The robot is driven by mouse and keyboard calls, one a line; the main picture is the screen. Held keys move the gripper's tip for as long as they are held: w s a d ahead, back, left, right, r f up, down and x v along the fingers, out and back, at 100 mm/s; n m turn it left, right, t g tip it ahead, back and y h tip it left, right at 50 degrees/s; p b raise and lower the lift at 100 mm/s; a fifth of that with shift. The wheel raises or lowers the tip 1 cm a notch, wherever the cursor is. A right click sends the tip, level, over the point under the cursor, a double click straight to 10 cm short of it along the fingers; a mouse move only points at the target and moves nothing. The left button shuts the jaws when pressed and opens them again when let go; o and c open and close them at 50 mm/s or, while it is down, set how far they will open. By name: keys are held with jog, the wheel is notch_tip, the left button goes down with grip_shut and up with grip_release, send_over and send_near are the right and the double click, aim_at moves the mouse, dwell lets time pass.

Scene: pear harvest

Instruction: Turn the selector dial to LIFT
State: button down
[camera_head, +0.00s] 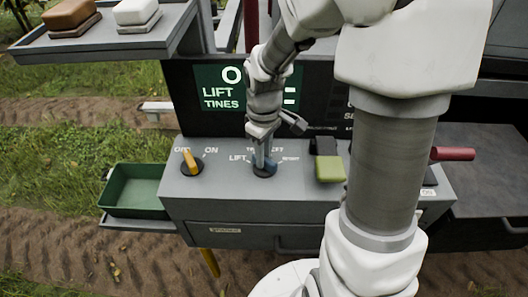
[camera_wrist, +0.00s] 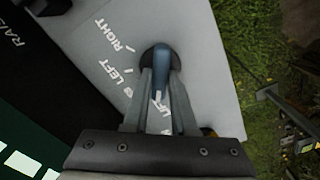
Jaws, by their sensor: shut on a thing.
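The selector dial (camera_head: 267,172) is a blue knob on a dark round base on the grey console top. LIFT is printed to its left, with other labels above and to its right. My gripper (camera_head: 261,163) reaches down from above and is shut on the knob. In the wrist view the blue knob (camera_wrist: 161,62) sits between my two fingers (camera_wrist: 160,85). Its long handle points down the picture, roughly toward the partly hidden LIFT lettering (camera_wrist: 156,118). The fingers cover part of the handle, so its exact alignment is hard to tell.
A yellow OFF/ON knob (camera_head: 190,160) stands left of the dial. A green block-shaped control (camera_head: 329,169) and a red handle (camera_head: 453,154) are to the right. A screen (camera_head: 220,90) behind shows LIFT TINES, partly hidden by my arm. A green tray (camera_head: 133,188) is left.

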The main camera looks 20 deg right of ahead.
jog(key=shift+n, duration=0.6)
jog(key=c, duration=0.7)
grip_release()
jog(key=shift+r, duration=0.1)
notch_tip(320, 180, up, 17)
jog(key=shift+r+p, duration=0.15)
jog(key=shift+p, duration=0.45)
jog(key=s+m+t, duration=0.2)
jog(key=s+m, duration=0.1)
jog(key=s, duration=0.1)
jog(key=s+r+m+t, duration=0.1)
jog(key=s+m, duration=0.1)
jog(key=s, duration=0.3)
jog(key=s+r+m+t, duration=0.1)
jog(key=s+m+t, duration=0.1)
jog(key=s, duration=0.3)
jog(key=shift+s+m+t, duration=0.15)
jog(key=shift+m+t, duration=0.15)
jog(key=shift+m, duration=0.5)
